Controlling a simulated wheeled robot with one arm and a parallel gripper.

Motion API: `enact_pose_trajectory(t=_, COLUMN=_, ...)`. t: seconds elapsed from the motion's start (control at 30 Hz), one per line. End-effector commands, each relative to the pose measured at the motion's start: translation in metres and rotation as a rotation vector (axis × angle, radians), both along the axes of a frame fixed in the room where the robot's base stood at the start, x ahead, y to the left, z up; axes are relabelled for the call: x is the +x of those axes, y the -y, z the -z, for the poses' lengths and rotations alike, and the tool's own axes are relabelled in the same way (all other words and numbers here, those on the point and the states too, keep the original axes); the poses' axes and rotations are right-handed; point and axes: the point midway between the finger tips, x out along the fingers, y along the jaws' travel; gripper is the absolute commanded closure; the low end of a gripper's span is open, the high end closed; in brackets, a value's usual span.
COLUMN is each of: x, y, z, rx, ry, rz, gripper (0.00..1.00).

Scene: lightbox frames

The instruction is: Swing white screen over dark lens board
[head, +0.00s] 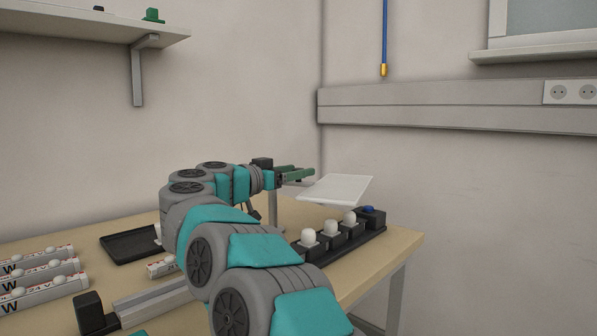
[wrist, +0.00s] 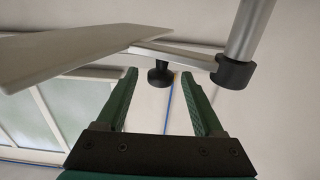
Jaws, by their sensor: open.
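The white screen (head: 338,188) is a flat panel to the right of my gripper (head: 297,174), above the back of the table. In the wrist view the screen (wrist: 70,55) fills the upper left, tilted, outside the left finger. A silver arm (wrist: 180,58) runs from a black collar on a metal post (wrist: 250,30) towards the screen. A black knob (wrist: 160,76) hangs from this arm and appears between the fingertips of my open gripper (wrist: 159,82); contact is not visible.
A block with a blue button (head: 371,213) stands at the dark board's far end. A black tray (head: 118,247) lies at the left back. Several white cartons (head: 40,273) marked W lie at the left. My arm hides the middle of the table (head: 402,246).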

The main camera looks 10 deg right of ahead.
Motion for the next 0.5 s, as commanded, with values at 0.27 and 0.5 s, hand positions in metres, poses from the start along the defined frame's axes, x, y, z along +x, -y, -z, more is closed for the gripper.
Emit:
enact_pose_trajectory(t=0.27, x=0.0089, y=0.0115, z=0.0004, rx=0.0, ry=0.0, rz=-0.001, gripper=0.31)
enact_pose_trajectory(t=0.5, x=0.0087, y=0.011, z=0.0005, rx=0.0, ry=0.0, rz=-0.001, gripper=0.46)
